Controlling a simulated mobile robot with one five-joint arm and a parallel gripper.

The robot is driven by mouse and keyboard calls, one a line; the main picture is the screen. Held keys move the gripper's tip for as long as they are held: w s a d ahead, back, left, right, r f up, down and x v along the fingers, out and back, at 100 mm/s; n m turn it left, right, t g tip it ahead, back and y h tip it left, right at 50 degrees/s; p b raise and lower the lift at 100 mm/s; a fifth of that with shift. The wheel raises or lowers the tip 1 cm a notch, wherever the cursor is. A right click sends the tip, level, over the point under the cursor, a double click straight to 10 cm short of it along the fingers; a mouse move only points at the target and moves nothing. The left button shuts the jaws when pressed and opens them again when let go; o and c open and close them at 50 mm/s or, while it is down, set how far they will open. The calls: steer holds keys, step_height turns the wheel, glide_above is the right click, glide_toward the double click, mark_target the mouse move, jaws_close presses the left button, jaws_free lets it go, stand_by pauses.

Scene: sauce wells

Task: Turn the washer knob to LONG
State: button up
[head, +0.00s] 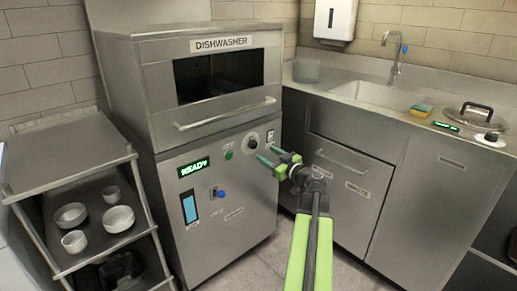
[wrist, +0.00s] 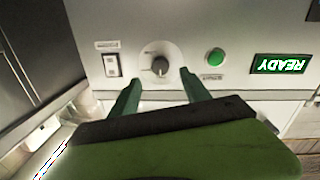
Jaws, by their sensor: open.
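The washer knob (head: 252,139) is a dark round knob on a pale dial plate on the dishwasher's front panel (head: 262,205). In the wrist view the knob (wrist: 160,66) shows between and just beyond my open fingertips. My gripper (head: 270,157) has green fingers and is open and empty, in front of the panel, slightly below and right of the knob in the head view. In the wrist view my gripper (wrist: 158,78) has one finger on each side of the dial, apart from the knob. The dial's markings are too small to read.
A green button (wrist: 215,57), a lit READY display (wrist: 281,64) and a switch (wrist: 112,65) flank the dial. A rack with bowls (head: 118,218) stands left; a sink counter (head: 345,92) stands right.

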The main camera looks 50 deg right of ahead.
mark_target(254, 146)
steer(key=w, duration=0.5)
steer(key=w+d, duration=0.1)
steer(key=w, duration=0.1)
steer(key=shift+w, duration=0.15)
